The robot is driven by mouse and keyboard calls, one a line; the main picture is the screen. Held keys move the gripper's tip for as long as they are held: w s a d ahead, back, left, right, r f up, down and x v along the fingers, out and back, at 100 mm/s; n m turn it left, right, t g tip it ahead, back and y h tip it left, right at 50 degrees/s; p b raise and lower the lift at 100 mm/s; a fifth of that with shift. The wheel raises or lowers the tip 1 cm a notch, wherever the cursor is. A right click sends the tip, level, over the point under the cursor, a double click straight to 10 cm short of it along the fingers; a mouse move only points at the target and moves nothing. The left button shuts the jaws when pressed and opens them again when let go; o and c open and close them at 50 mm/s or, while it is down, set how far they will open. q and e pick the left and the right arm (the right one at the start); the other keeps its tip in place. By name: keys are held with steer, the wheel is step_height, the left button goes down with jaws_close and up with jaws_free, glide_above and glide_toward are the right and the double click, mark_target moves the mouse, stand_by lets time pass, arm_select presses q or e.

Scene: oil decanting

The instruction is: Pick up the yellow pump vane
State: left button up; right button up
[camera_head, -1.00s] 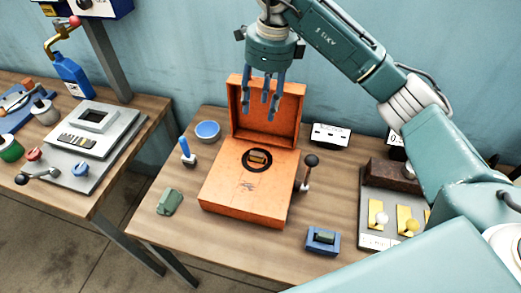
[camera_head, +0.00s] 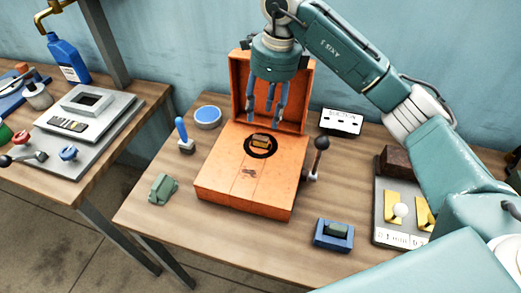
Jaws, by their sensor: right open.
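A small yellow-brown block (camera_head: 260,141), which looks like the pump vane, sits in the black ring (camera_head: 250,151) on the front part of the orange case (camera_head: 240,185). My right gripper (camera_head: 266,118) hangs above and slightly behind the block, fingers pointing down and apart. It is open and empty, and its fingertips are close to the block but look clear of it. The case's raised orange lid (camera_head: 297,85) stands behind the fingers. My left gripper is out of view.
A dark-knobbed lever (camera_head: 321,144) stands right of the case. A blue-handled tool (camera_head: 182,135), a blue bowl (camera_head: 208,116) and a green block (camera_head: 162,189) are left. A blue holder (camera_head: 334,236) and a grey tray (camera_head: 385,226) with yellow pieces (camera_head: 394,207) are right.

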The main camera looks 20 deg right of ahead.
steer(key=p, duration=0.1)
glide_above(260, 139)
steer(key=f, duration=0.4)
steer(key=shift+s+d+f, duration=0.2)
steer(key=shift+s+d, duration=0.15)
steer(key=shift+s, duration=0.05)
steer(key=f+p, duration=0.1)
steer(key=f, duration=0.2)
steer(key=f+p, duration=0.1)
steer(key=f, duration=0.1)
steer(key=shift+w+a+p, duration=0.25)
steer(key=shift+p, duration=0.1)
steer(key=shift+f, duration=0.2)
jaws_close()
